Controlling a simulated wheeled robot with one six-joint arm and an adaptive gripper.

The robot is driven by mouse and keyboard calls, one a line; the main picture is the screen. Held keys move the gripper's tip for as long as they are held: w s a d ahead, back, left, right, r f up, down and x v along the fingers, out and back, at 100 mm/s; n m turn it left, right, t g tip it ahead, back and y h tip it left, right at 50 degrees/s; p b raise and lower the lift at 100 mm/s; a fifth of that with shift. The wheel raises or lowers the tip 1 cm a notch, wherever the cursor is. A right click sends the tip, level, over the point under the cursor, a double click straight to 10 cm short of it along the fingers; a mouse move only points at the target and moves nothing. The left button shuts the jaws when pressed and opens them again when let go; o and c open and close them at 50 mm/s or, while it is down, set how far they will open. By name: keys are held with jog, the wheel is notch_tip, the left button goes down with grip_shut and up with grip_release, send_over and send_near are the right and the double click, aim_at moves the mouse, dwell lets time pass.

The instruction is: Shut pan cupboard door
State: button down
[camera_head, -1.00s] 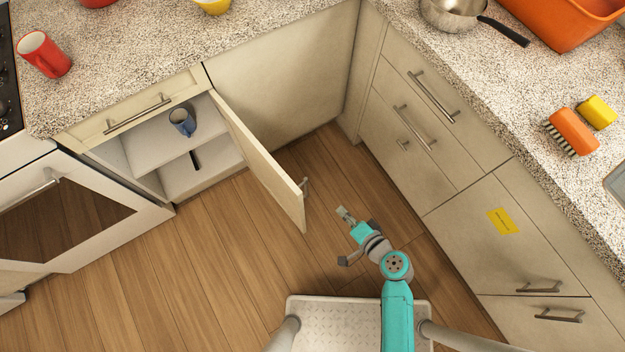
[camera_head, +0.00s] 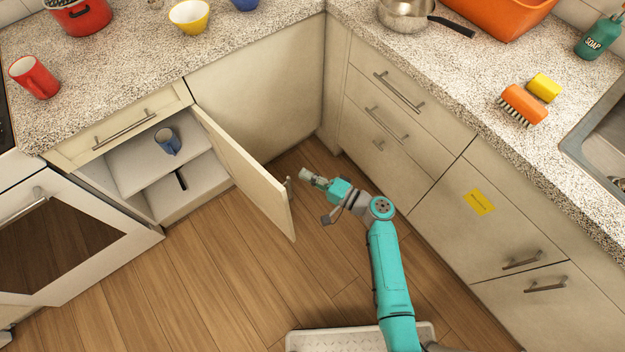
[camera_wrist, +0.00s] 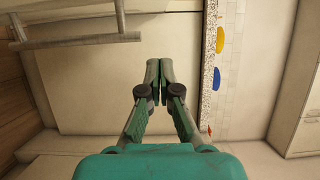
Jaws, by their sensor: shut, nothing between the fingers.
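The pan cupboard door (camera_head: 246,172) stands wide open in the head view, hinged on its right side by the corner cabinets. Its bar handle (camera_head: 289,188) is on the outer face near the free edge. The open cupboard shows a shelf (camera_head: 140,170) with a blue mug (camera_head: 167,141) on it and a dark item on the floor below. My gripper (camera_head: 307,174) is just right of the door's free end, on its outer side, apart from it as far as I can tell. In the wrist view my gripper (camera_wrist: 159,65) is shut and empty.
A drawer (camera_head: 125,133) is above the cupboard opening. The oven (camera_head: 60,240) stands at the left. Drawers (camera_head: 385,130) and a cupboard with a yellow label (camera_head: 479,202) are close on the right. The wooden floor (camera_head: 220,260) in front is clear.

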jog(key=a, duration=0.7)
jog(key=shift+w+a, duration=0.2)
jog(key=shift+a, duration=0.2)
